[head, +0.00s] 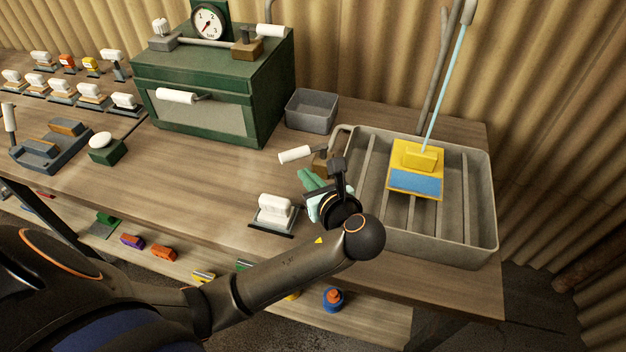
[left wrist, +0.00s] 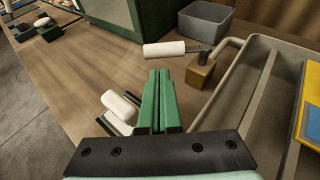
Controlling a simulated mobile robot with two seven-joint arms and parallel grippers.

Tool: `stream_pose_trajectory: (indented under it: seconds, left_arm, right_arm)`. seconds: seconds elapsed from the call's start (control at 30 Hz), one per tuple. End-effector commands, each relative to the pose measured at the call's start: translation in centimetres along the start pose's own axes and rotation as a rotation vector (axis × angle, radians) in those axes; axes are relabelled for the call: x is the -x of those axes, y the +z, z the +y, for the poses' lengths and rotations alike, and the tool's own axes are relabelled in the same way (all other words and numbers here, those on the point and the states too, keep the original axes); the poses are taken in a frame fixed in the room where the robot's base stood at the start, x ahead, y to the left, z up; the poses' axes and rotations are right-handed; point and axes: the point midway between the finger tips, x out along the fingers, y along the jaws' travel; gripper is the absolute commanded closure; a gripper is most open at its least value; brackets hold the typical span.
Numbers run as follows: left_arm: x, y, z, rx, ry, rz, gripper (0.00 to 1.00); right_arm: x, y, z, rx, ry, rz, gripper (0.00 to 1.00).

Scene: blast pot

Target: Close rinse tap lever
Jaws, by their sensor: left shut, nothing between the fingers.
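The rinse tap lever has a white handle (head: 296,154) that points left from a brown block (head: 320,163) at the tray's left rim. In the left wrist view the white handle (left wrist: 164,49) lies level, joined by a dark stem to the block (left wrist: 200,74). My left gripper (head: 304,174) is shut and empty, its green fingers just on the near side of the handle. In the left wrist view the fingertips (left wrist: 160,72) point toward the handle, with a small apparent gap. A thin light-blue stream (head: 448,75) slants from a grey spout (head: 468,11) to a yellow and blue piece (head: 416,168).
The grey slatted tray (head: 492,205) fills the table's right end. A white-handled stamp-like piece (head: 275,211) stands left of my wrist. A grey bin (head: 312,110) and a green cabinet with a gauge (head: 205,75) stand behind.

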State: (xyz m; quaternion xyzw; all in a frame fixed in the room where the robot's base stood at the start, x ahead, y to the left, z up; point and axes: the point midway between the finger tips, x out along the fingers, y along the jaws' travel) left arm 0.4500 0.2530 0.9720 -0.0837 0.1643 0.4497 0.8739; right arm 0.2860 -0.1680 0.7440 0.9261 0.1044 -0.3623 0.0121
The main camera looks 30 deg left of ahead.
Motion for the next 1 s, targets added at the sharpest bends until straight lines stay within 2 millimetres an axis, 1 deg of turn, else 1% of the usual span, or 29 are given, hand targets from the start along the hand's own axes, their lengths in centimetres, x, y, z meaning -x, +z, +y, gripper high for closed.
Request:
stream_pose_trajectory:
  seconds: [0.03,0.1,0.2,0.3,0.47,0.8,1.0]
  left_arm:
    - [-1.1,0.0,0.1,-0.001,0.003,-0.002,1.00]
    - [-2.3,0.0,0.1,-0.001,0.003,-0.003,1.00]
    - [-3.6,0.0,0.0,0.000,0.002,-0.001,1.00]
    - [-4.5,0.0,0.0,-0.001,0.000,0.000,1.00]
    - [-5.1,0.0,0.0,0.001,-0.001,0.000,1.00]
    - [-5.1,0.0,-0.1,0.001,-0.002,0.000,1.00]
    - [-5.7,0.3,-0.6,-0.005,-0.017,0.000,1.00]
  right_arm:
    - [-0.1,0.1,0.0,0.000,0.000,-0.001,0.38]
    - [-0.1,0.2,0.0,0.000,0.000,-0.001,0.38]
    - [-0.2,0.3,0.0,0.000,0.000,-0.001,0.38]
    - [-0.2,0.3,0.0,0.000,0.000,-0.001,0.38]
    - [-0.2,0.3,0.0,0.000,0.000,-0.001,0.38]
    - [-0.2,0.3,0.0,0.000,0.000,-0.001,0.38]
    - [-0.1,0.1,0.0,0.000,0.000,-0.001,0.38]
